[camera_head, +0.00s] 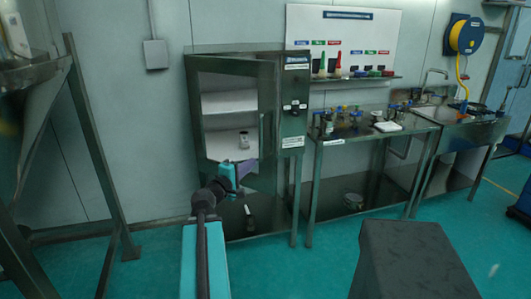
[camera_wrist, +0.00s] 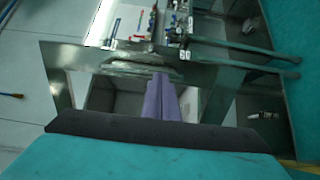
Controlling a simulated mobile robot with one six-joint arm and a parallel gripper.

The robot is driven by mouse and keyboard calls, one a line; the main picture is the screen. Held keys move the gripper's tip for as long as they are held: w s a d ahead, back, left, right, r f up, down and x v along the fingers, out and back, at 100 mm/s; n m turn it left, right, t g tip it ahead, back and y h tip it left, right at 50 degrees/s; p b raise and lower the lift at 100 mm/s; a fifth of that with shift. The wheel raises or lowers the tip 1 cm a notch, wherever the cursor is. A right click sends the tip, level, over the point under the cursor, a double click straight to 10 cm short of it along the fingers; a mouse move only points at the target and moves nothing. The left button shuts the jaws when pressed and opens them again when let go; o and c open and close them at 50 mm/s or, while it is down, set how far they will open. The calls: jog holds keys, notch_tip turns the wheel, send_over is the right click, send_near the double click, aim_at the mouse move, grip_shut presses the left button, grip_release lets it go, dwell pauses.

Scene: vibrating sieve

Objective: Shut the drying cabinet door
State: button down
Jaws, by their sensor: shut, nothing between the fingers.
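The drying cabinet (camera_head: 292,130) stands against the back wall, with a knobbed control panel on its right side. Its glazed, dark-framed door (camera_head: 268,100) appears ajar, its right edge swung out toward me and its left side by the cabinet. Pale shelves show behind it. My gripper (camera_head: 246,168) is in front of the door's lower part; its purple fingers are shut and empty. Whether they touch the door is unclear. In the wrist view my gripper (camera_wrist: 161,82) points at the cabinet front, and my own wrist hides the lower part of the picture.
A steel bench (camera_head: 340,140) with bottles and small items stands right of the cabinet, and a sink (camera_head: 460,115) is beyond it. A metal frame (camera_head: 95,150) stands at the left. Green floor (camera_head: 310,270) is open in front of the cabinet.

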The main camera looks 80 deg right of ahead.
jog(key=shift+d, duration=0.1)
jog(key=p, duration=0.4)
send_near(273, 146)
jog(key=x, duration=0.4)
jog(key=shift+x, duration=1.2)
